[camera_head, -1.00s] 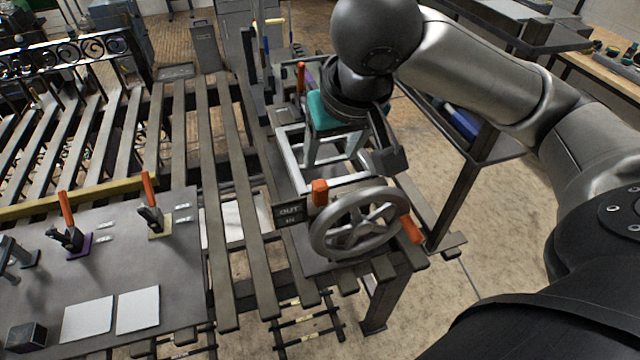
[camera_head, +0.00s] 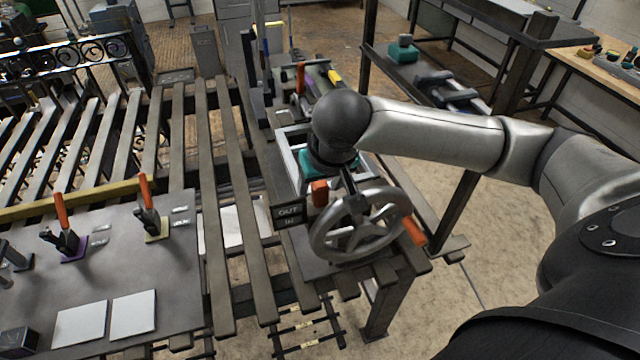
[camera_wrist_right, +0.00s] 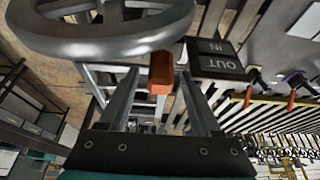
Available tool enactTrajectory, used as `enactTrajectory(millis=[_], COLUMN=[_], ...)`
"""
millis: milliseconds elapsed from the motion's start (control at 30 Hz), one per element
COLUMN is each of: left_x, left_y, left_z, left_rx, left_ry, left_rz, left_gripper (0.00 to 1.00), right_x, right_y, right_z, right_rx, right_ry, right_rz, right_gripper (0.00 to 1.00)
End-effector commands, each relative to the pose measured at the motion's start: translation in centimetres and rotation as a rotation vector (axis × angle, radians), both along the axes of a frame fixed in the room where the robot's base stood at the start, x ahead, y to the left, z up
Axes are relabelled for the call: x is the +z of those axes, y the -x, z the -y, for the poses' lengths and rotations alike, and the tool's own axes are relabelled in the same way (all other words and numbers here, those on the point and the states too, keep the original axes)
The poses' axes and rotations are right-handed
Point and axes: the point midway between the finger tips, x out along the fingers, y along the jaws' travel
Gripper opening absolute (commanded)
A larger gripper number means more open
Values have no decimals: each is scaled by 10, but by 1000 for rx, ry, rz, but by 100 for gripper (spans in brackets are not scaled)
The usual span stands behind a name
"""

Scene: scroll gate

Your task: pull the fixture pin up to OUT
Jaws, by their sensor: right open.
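The fixture pin (camera_head: 320,192) shows as an orange grip beside the dark OUT/IN sign (camera_head: 288,212), left of the handwheel's upper rim. In the right wrist view the orange pin (camera_wrist_right: 160,75) lies between the two fingertips of my right gripper (camera_wrist_right: 160,82), with gaps on both sides. That gripper is open and holds nothing. In the head view my right gripper (camera_head: 347,180) is just right of the pin, partly hidden by its own wrist. The sign (camera_wrist_right: 215,60) appears upside down in the wrist view. My left gripper is not in view.
A grey handwheel (camera_head: 355,225) with an orange handle (camera_head: 413,231) stands close to the pin. A pale metal frame (camera_head: 290,150) is behind it. A plate with orange-handled clamps (camera_head: 62,210) lies at the left on slatted rails.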

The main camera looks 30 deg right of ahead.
Motion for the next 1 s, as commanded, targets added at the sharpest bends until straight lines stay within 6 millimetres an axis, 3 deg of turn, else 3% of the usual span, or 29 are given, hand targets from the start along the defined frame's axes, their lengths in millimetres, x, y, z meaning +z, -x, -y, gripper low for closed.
enactTrajectory(millis=[133,700,1000], left_x=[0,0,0], left_y=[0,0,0], left_z=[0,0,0], left_rx=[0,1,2], left_ry=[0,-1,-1], left_rz=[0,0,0], left_gripper=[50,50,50], right_x=[0,0,1], right_y=[0,0,0], right_z=[0,0,0], right_rx=[0,0,0], right_ry=[0,0,0], right_rz=[-1,-1,0], right_gripper=[65,1,0])
